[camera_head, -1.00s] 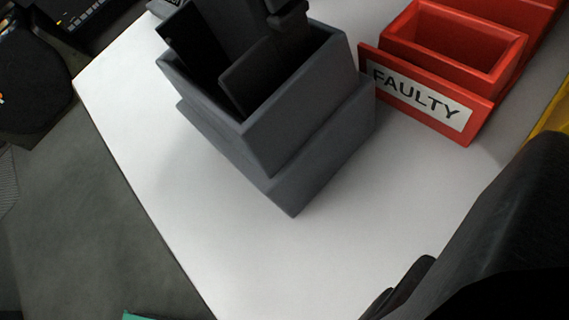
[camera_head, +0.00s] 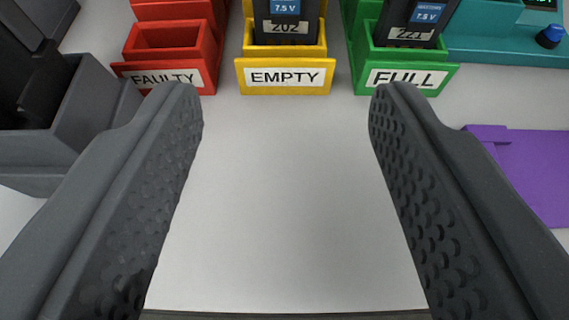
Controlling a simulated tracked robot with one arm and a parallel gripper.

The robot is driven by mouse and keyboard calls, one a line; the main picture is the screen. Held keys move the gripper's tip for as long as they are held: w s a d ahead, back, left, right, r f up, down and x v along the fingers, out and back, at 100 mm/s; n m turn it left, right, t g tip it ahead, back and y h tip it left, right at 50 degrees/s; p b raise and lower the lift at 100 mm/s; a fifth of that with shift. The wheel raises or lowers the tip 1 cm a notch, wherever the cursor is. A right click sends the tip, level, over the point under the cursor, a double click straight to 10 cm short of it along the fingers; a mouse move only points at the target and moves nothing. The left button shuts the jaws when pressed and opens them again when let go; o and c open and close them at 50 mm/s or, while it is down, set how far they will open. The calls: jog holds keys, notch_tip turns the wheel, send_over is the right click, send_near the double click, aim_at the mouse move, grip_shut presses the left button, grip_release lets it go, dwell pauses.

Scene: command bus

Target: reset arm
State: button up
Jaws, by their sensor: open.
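My gripper (camera_head: 285,110) is open and empty, its two dark textured fingers spread wide over the white table (camera_head: 285,200). Nothing is between the fingers. Beyond the fingertips stand a red FAULTY holder (camera_head: 165,72), a yellow EMPTY holder (camera_head: 285,76) and a green FULL holder (camera_head: 405,76). The front slot of the red holder is empty. A dark battery marked 202 (camera_head: 286,27) stands in the yellow holder, and another marked 221 (camera_head: 412,33) stands in the green one.
A grey box (camera_head: 85,115) with dark items inside is at the left, partly behind the left finger. A purple mat (camera_head: 535,165) lies at the right. A teal device (camera_head: 500,40) with a blue knob is at the back right. The middle of the table is clear.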

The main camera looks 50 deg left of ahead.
dwell(0.3)
jog(key=w+d+r+m+t+h, duration=0.2)
jog(key=d+r+h, duration=0.1)
jog(key=d+r, duration=0.95)
jog(key=w+d+r+m+t+h, duration=0.25)
jog(key=d+r, duration=0.65)
jog(key=r, duration=0.6)
jog(key=s+d+r+m+h, duration=0.1)
jog(key=s+d+r, duration=0.3)
jog(key=s+r, duration=0.2)
jog(key=s+d+r+m+t+h, duration=0.1)
jog(key=s+d+r+m+h, duration=0.1)
jog(key=s+d+r, duration=0.2)
jog(key=s+d+r+m+t+h, duration=0.1)
jog(key=s+d+r, duration=0.4)
jog(key=s+r, duration=0.5)
notch_tip(320, 180, up, 4)
jog(key=shift+r+m+h, duration=0.15)
jog(key=shift+m+h, duration=0.2)
jog(key=shift+m, duration=0.3)
jog(key=shift+w, duration=0.1)
